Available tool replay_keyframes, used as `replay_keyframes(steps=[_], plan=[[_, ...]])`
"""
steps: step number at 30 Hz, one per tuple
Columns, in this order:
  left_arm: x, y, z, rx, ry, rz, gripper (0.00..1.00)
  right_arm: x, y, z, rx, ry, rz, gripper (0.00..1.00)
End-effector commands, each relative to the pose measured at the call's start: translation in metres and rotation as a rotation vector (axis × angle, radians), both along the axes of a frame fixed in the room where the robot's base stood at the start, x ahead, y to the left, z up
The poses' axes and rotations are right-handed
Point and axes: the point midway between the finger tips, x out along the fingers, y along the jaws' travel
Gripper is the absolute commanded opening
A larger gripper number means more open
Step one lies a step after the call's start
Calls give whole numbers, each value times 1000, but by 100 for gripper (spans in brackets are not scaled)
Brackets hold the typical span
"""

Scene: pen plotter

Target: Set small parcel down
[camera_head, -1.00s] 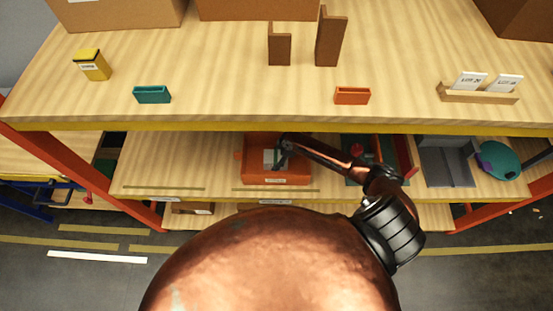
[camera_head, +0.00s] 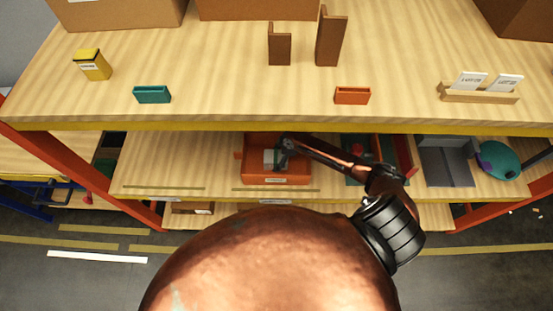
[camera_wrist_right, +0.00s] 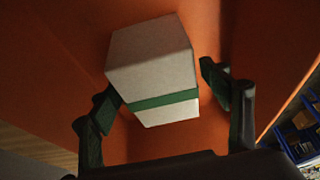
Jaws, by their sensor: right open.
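The small parcel (camera_wrist_right: 152,60) is a pale box with a green band. In the right wrist view it lies inside the orange bin, against orange walls. My right gripper (camera_wrist_right: 160,95) is open, with one finger on each side of the parcel; a gap shows at the right finger, and I cannot tell whether the left one touches. In the head view the parcel (camera_head: 269,158) shows small and partly hidden inside the orange bin (camera_head: 277,180) on the middle shelf, with my right gripper (camera_head: 282,156) over it. My left gripper is not in view.
The upper shelf (camera_head: 220,90) overhangs the bin. Right of my arm are a grey tray (camera_head: 446,165) and a teal round object (camera_head: 500,160). The shelf left of the bin (camera_head: 170,165) is clear.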

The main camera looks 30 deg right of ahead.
Motion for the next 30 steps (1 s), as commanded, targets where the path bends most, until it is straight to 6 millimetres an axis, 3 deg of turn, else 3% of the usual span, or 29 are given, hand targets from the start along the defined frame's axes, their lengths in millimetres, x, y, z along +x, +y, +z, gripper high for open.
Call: replay_keyframes(steps=[15, 21, 30], plan=[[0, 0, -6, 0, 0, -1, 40, -20, -33, 89, -2, 0, 1, 71], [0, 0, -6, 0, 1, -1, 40, -23, -36, 102, -2, 1, 0, 71], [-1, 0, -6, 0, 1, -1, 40, -23, -36, 103, 0, 1, 0, 71]])
